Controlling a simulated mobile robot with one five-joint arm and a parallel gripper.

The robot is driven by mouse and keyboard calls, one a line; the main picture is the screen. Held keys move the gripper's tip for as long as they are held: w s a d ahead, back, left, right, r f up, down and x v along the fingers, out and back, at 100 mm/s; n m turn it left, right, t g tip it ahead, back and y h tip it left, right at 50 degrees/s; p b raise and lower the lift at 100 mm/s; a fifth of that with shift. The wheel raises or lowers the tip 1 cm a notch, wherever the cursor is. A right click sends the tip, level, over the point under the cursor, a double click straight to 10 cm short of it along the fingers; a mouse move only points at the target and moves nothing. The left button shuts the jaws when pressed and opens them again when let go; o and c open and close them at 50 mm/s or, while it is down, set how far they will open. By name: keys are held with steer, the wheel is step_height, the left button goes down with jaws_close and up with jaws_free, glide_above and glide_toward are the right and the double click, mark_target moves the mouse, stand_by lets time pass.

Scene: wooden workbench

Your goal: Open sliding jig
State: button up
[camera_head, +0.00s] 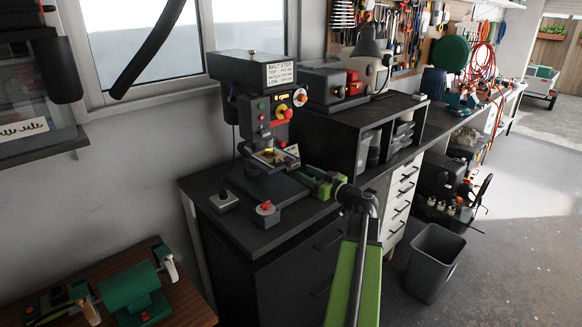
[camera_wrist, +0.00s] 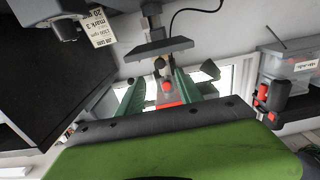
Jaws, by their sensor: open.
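The drill press (camera_head: 262,110) stands on the black cabinet, with a small grey jig (camera_head: 268,157) on its table below the head. A red-tipped part shows at the jig's right side. My green gripper (camera_head: 311,180) is right of the press and lower than the jig, apart from it. In the wrist view my gripper (camera_wrist: 155,88) has its two green fingers spread. A small red piece shows in the gap between them, and I cannot tell whether it is part of the jig. A dark flat plate (camera_wrist: 155,48) lies beyond the fingertips.
A black shelf unit (camera_head: 372,130) stands behind on the right. A grey bin (camera_head: 433,262) is on the floor.

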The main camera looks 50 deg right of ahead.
mark_target(290, 164)
steer(key=w, duration=0.8)
steer(key=shift+w+d, duration=0.2)
steer(key=shift+d, duration=0.1)
jaws_close()
stand_by(0.9)
